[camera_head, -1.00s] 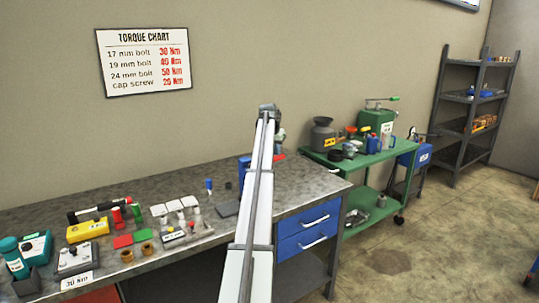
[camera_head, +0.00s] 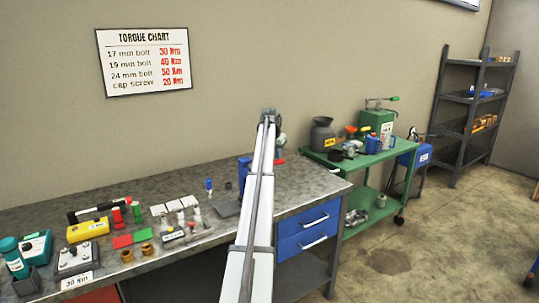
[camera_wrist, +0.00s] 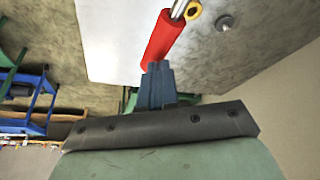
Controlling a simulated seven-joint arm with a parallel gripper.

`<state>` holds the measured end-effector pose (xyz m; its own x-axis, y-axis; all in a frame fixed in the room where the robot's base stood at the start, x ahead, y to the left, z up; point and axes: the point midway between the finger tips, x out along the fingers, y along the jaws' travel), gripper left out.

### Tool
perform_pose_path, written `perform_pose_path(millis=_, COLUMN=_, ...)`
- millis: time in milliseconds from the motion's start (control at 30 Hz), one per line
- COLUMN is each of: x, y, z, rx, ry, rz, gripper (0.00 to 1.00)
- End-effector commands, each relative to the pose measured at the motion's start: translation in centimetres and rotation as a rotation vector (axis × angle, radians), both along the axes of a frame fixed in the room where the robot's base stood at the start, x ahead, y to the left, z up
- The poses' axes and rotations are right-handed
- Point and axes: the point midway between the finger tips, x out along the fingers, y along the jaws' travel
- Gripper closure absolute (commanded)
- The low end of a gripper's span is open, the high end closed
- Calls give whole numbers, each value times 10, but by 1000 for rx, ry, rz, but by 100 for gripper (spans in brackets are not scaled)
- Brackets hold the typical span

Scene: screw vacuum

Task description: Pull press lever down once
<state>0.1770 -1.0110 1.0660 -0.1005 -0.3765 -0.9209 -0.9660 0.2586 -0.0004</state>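The press lever has a red grip (camera_wrist: 162,40) on a metal rod in the wrist view. The grip also shows as a small red bar (camera_head: 279,161) just right of my arm in the head view. The blue press (camera_head: 244,172) stands on the grey bench, partly hidden behind my arm. My gripper (camera_wrist: 158,68) has its blue-grey fingers close together, with their tips at the near end of the red grip. I see no clear gap between the fingers, and whether they touch the grip is unclear. In the head view my arm hides the gripper.
The grey workbench (camera_head: 318,184) carries several tools and bolt parts on its left half. A green cart (camera_head: 345,165) with a can, bottles and a green machine stands to the right. A dark shelf (camera_head: 455,110) is farther right. The floor between is clear.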

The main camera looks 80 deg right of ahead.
Motion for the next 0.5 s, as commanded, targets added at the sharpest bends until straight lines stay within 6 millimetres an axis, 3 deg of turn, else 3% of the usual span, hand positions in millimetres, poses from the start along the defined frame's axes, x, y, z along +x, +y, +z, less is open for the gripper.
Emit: perform_pose_path(millis=500, x=-1, y=-1, z=-7, rx=0, ry=1, rz=0, gripper=100)
